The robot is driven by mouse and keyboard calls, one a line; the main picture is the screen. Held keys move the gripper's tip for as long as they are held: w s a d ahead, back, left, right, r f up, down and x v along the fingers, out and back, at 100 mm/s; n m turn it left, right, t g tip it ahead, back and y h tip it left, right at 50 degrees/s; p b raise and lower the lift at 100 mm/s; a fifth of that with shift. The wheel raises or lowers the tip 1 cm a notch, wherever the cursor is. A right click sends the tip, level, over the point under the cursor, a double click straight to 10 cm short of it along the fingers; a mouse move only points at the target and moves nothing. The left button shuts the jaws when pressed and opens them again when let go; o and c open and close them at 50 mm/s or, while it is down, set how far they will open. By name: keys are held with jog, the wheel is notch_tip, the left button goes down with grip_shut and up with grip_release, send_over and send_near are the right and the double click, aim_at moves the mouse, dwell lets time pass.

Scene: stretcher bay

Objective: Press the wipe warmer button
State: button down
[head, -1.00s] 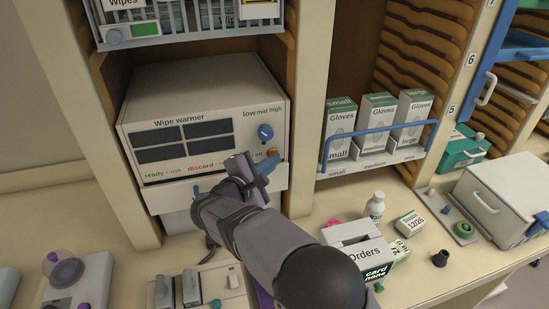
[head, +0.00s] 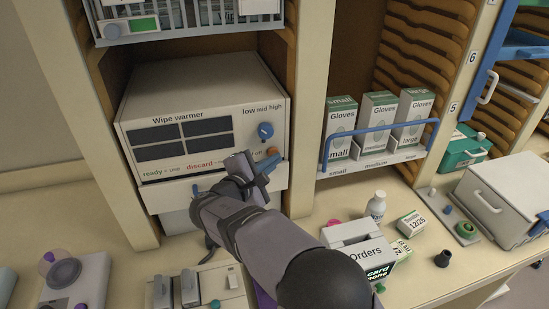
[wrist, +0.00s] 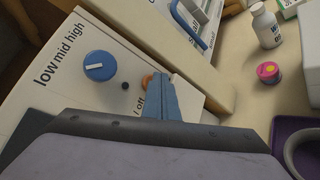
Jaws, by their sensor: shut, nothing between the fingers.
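The wipe warmer (head: 200,95) is a white box in the cabinet bay, with dark windows and a blue dial (head: 265,131) marked low, mid, high. Its orange button (head: 272,151) is at the lower right of the front, by the "off" label. In the wrist view the orange button (wrist: 147,81) is partly hidden behind my gripper (wrist: 166,85), whose blue fingers are together and empty. In the head view my gripper (head: 266,170) is just below the button. I cannot tell whether the fingertips touch the button.
A cabinet post (head: 307,110) stands right of the warmer. Glove boxes (head: 378,125) sit behind a blue rail further right. On the counter are a white bottle (head: 376,206), an Orders box (head: 352,235) and a pink-capped jar (wrist: 268,72). A small dark knob (wrist: 125,87) lies beside the dial.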

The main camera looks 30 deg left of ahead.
jog(key=s+d+b, duration=0.4)
jog(key=shift+s+b, duration=0.15)
jog(key=shift+b, duration=0.25)
dwell(0.4)
jog(key=shift+d, duration=0.15)
